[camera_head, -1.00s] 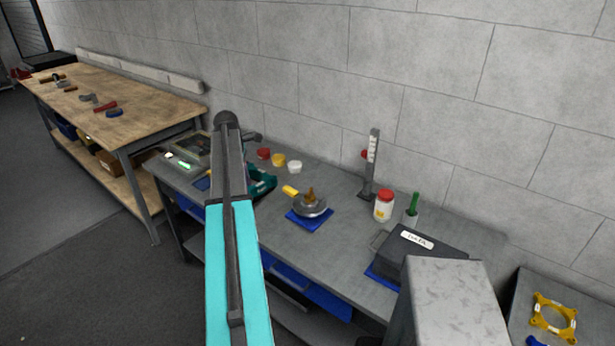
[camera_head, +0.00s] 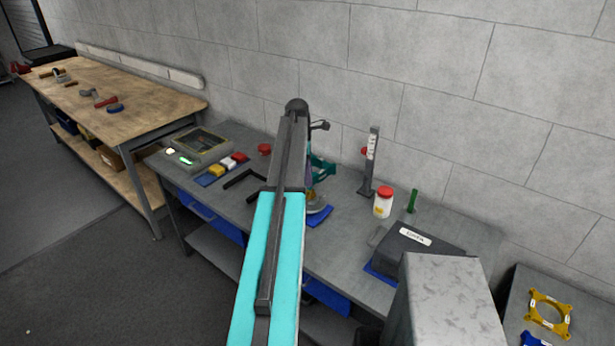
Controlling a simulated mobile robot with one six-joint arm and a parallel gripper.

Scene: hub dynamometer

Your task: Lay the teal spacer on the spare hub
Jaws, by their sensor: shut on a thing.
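My gripper (camera_head: 315,180) is at the end of my arm, right of the dark arm link, low over the bench. Its fingers are mostly hidden by my arm. A dark teal piece (camera_head: 322,168) shows there; it looks like the teal spacer in my gripper, but I cannot clearly separate it from my wrist. Just below is a round silver hub (camera_head: 320,208) on a blue mat (camera_head: 319,217), which looks like the spare hub. My arm and gripper cover most of the hub. I cannot tell whether the teal piece touches it.
The grey bench (camera_head: 345,235) stands against a block wall. A gauge stand (camera_head: 371,165), red-lidded jar (camera_head: 383,203), green bottle (camera_head: 412,201) and dark DATA case (camera_head: 415,248) are right of the hub. A red cap (camera_head: 264,149) and black L-shaped tool (camera_head: 240,180) are left of my arm.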

